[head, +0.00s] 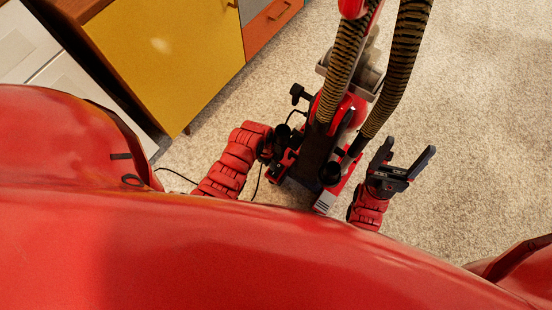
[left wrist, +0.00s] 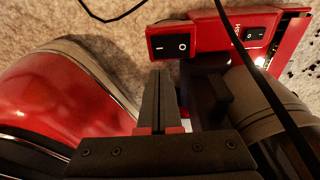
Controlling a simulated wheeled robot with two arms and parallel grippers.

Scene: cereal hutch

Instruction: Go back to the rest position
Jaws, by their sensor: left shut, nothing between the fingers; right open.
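My left gripper (head: 284,151) is at the end of the red padded arm in the head view, dark and partly lost against my own body. In the left wrist view the left gripper (left wrist: 163,75) shows its two dark fingers together with nothing between them. It is close to my red base parts with black switches; I cannot tell whether it touches them. My right gripper (head: 406,156) is right of my column in the head view. Its dark fingers are spread wide and empty, above the carpet.
A yellow cabinet (head: 170,55) with an orange drawer (head: 270,25) stands at the upper left. White cabinet fronts (head: 75,90) are beside it at the left. Beige carpet (head: 480,100) is clear on the right. Large red surfaces fill the lower head view. A thin black cable crosses the left wrist view.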

